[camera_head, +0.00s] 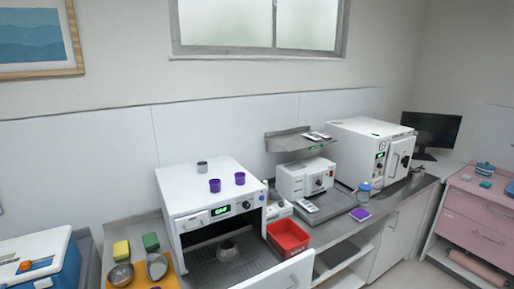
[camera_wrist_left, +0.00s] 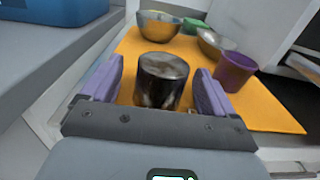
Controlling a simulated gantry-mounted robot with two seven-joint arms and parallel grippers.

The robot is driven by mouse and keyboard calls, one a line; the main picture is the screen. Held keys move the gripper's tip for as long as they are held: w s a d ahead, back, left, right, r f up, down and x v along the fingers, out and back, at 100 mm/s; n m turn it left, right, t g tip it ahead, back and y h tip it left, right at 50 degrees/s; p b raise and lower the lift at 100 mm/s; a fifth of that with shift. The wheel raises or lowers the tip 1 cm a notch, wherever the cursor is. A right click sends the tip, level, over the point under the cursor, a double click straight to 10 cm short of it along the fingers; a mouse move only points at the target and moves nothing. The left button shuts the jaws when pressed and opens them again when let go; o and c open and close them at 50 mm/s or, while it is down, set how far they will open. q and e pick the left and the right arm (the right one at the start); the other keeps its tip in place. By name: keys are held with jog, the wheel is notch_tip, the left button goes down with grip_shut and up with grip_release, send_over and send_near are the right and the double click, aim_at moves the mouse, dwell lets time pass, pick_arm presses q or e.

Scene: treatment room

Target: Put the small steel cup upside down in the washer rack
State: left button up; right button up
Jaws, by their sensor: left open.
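A small steel cup (camera_wrist_left: 162,80), dark and shiny, stands on the orange mat (camera_wrist_left: 265,108) in the left wrist view. I cannot tell for sure which end is up. My left gripper (camera_wrist_left: 165,85) is open, with one purple finger on each side of the cup. Contact is not clear. The white washer (camera_head: 205,190) is open at the front in the head view. Its dark rack (camera_head: 207,270) shows inside and holds a steel bowl (camera_head: 228,252). Neither gripper shows in the head view.
A purple cup (camera_wrist_left: 235,71) stands just right of the steel cup. Steel bowls (camera_wrist_left: 160,24) and a green sponge (camera_wrist_left: 198,73) lie farther back. Another steel cup (camera_head: 202,166) and two purple cups (camera_head: 215,185) stand on the washer. A red bin (camera_head: 288,236) is to its right.

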pick_arm(q)
jog(key=shift+s, duration=0.1)
jog(key=shift+s+d+p, duration=0.15)
jog(key=shift+s+p, duration=0.05)
jog(key=shift+p, duration=0.15)
jog(key=p+v, duration=0.4)
jog(key=v, duration=0.6)
jog(key=shift+p, duration=0.35)
jog(key=shift+s, duration=0.1)
